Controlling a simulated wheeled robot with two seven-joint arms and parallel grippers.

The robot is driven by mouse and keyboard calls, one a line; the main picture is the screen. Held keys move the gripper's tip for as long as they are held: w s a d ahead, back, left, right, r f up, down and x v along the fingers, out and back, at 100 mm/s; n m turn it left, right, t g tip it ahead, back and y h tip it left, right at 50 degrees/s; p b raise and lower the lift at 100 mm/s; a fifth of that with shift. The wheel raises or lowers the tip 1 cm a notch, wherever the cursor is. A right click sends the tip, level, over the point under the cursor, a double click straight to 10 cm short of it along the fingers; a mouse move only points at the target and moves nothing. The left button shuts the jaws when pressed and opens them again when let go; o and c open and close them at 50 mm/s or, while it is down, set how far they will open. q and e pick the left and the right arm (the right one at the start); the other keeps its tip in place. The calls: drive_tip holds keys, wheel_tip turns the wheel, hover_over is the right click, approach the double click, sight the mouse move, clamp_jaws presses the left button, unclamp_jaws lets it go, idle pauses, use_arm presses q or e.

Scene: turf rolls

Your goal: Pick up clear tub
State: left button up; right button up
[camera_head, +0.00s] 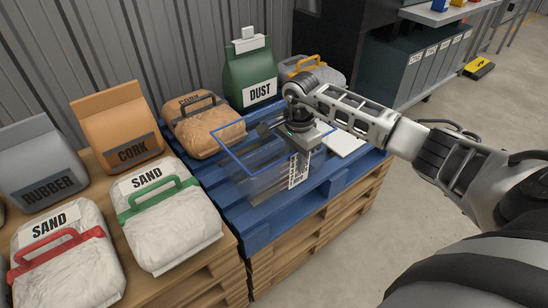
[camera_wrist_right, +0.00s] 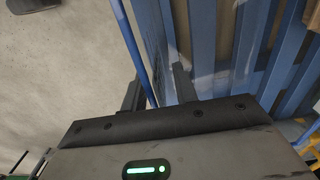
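The clear tub (camera_head: 240,160) is see-through with a blue rim and stands on the blue pallet (camera_head: 262,222). A label with a barcode shows on its right side. My right gripper (camera_head: 270,134) is at the tub's rim, on the side nearer my right arm. In the right wrist view its two fingers (camera_wrist_right: 158,82) are apart, with the blue rim (camera_wrist_right: 134,50) running between them. I cannot tell whether either finger touches the tub. The gripper and wrist hide part of the rim. My left gripper is not in view.
Floor (camera_head: 375,245) is clear at right.

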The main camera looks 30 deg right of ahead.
drive_tip(key=shift+f, duration=0.3)
clamp_jaws()
drive_tip(key=shift+w+r, duration=0.1)
drive_tip(key=shift+r, duration=0.05)
idle(1.1)
